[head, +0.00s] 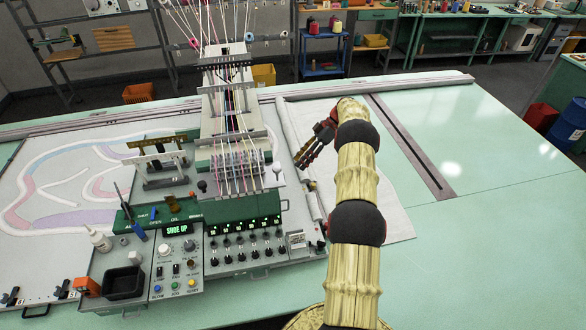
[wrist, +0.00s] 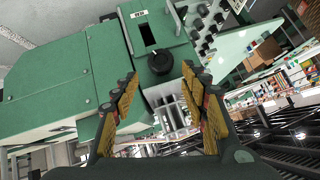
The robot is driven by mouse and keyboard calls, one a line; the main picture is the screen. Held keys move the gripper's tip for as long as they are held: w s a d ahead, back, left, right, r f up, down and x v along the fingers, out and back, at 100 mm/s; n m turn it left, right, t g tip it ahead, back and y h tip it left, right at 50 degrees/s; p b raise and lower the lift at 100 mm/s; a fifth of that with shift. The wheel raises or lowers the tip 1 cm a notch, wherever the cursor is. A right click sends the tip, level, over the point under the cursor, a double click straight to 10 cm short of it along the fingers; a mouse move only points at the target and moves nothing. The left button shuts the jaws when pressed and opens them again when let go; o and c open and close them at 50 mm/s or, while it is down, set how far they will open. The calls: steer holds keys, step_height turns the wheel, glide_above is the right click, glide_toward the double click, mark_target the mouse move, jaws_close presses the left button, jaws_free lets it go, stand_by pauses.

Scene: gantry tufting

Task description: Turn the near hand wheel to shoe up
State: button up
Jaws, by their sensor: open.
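A round black hand wheel (wrist: 160,62) sits on the green housing (wrist: 50,85) in the wrist view, below a dark slot with a small label. I cannot tell from the label whether this is the near one. My gripper (wrist: 158,77) is open and empty. Its two fingers stand either side of the wheel in the picture, with a gap visible around it. In the head view my gripper (head: 303,158) is at the right side of the tufting machine, and the wheel is hidden there. A lit display (head: 177,230) on the control box appears to read SHOE UP.
The control panel (head: 250,243) with several knobs stands at the front of the machine. A black bin (head: 123,282) is at its left. Threads run up from the tufting head (head: 238,165). The pale green table (head: 480,215) is clear on the right.

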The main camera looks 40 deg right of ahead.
steer(key=shift+v, duration=1)
steer(key=shift+f, duration=0.15)
